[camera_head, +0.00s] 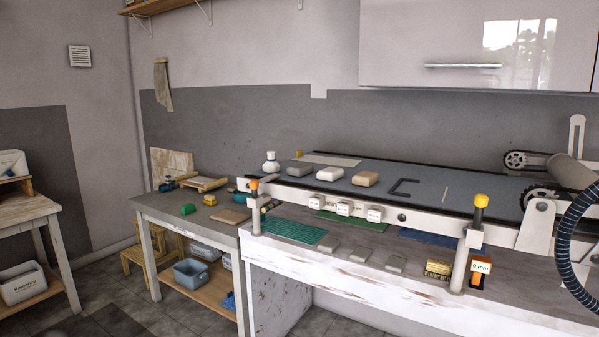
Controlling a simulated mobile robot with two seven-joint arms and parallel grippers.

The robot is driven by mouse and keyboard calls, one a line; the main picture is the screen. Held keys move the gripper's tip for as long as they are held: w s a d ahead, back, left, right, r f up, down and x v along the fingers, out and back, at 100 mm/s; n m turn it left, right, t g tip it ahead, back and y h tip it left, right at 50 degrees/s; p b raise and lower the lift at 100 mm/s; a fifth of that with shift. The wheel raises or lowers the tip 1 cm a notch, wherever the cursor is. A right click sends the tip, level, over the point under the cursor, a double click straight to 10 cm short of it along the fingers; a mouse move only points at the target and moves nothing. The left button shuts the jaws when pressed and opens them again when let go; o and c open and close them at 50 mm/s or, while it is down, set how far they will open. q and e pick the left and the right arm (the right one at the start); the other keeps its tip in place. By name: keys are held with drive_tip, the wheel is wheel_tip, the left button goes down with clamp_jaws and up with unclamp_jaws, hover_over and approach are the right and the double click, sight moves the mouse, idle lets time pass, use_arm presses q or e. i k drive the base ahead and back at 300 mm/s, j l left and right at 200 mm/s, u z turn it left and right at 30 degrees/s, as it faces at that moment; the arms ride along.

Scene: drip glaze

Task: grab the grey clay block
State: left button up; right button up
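The grey clay block (297,169) lies on the dark bed (440,197) of the slab roller, leftmost in a row of three blocks. A white block (328,174) lies just right of it, and a beige block (365,179) lies right of that. The blocks look apart from each other. Nothing covers the grey block from this side. Neither of my grippers is in view.
Flat grey tiles (360,254) lie on the lower white-edged table. A roller and a dark ribbed wheel (568,240) stand right. A work table (180,213) stands left.

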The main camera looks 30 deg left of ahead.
sight(301, 170)
drive_tip(key=i+j+z, duration=0.15)
drive_tip(key=j, duration=0.35)
drive_tip(key=i+j+z, duration=0.15)
drive_tip(key=j, duration=0.35)
drive_tip(key=i+j+z, duration=0.15)
drive_tip(key=j, duration=0.35)
drive_tip(key=j+z, duration=0.15)
drive_tip(key=j, duration=0.35)
